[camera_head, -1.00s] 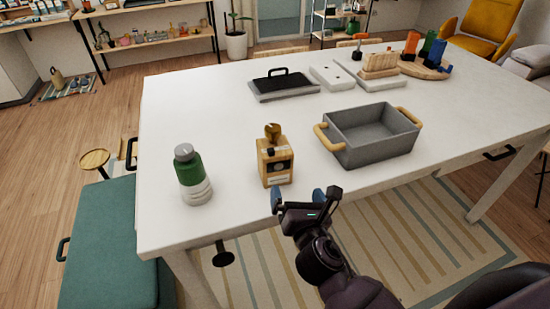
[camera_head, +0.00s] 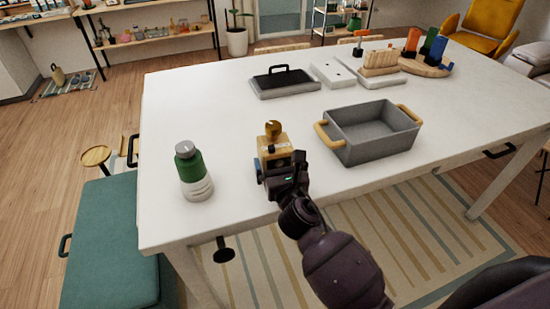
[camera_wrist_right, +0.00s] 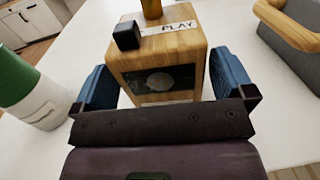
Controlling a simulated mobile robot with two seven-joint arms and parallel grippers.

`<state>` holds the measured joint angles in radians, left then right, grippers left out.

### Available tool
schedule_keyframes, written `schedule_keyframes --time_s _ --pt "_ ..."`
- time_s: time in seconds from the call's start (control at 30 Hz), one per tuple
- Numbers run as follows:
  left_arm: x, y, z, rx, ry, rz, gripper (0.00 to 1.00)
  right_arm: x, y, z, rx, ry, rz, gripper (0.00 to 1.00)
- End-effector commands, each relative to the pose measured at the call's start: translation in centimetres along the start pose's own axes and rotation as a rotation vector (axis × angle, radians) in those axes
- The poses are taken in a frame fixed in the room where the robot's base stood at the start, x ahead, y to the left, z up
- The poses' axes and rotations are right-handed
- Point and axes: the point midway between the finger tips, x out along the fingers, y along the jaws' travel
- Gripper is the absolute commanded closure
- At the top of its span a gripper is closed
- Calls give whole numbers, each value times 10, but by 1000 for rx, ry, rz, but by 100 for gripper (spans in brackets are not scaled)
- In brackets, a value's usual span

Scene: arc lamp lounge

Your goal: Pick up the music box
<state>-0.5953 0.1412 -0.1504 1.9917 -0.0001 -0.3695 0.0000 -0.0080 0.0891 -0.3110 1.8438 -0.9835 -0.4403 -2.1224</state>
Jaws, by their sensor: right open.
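The music box (camera_head: 274,141) is a small upright wooden block with a knob on top, near the front of the white table. In the right wrist view the music box (camera_wrist_right: 190,45) shows a "PLAY" label, a black knob and a dark window. My right gripper (camera_head: 279,168) is in front of it and hides its lower part in the head view. Its blue fingers stand open on either side of the music box in the right wrist view (camera_wrist_right: 160,88), with a visible gap at the left finger. The right finger is close to the box; contact cannot be told. My left gripper is not in view.
A green and white bottle (camera_head: 193,172) stands to the left of the music box on the white table (camera_head: 225,120). A grey tray with wooden handles (camera_head: 370,148) sits close on the right. A dark-topped board (camera_head: 285,82) lies behind. The table between is clear.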

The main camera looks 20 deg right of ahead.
Motion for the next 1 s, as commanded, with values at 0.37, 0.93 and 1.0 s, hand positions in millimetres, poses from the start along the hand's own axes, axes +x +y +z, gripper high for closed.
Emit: schedule_keyframes --time_s 0.37,0.93,1.0 --pt "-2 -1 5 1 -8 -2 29 30 0 1 1 0 1 0" --pt "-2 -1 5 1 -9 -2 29 30 0 2 1 -3 2 55" --pt "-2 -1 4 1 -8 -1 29 30 0 2 1 -3 2 55"
